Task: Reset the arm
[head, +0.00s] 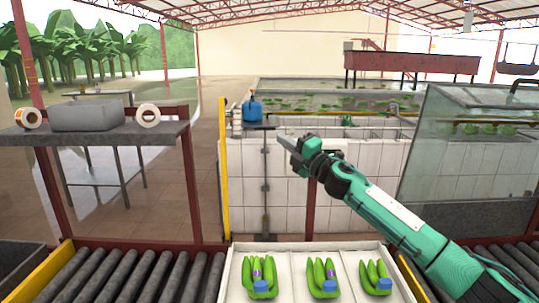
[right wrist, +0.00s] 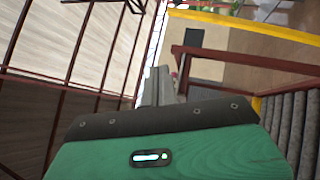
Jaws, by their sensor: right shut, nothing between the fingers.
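My right arm is green and reaches in from the lower right of the head view. Its gripper (head: 287,143) is raised above the white tray, in front of the white tiled wall. It is shut and empty. In the right wrist view the gripper's fingers (right wrist: 160,85) are together, with nothing between them. My left gripper is in neither view.
A white tray (head: 312,249) with three bunches of green bananas (head: 322,277) lies on the roller conveyor (head: 150,275). A glass panel (head: 440,150) stands at the right. A table (head: 100,133) with tape rolls (head: 148,116) stands at the left.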

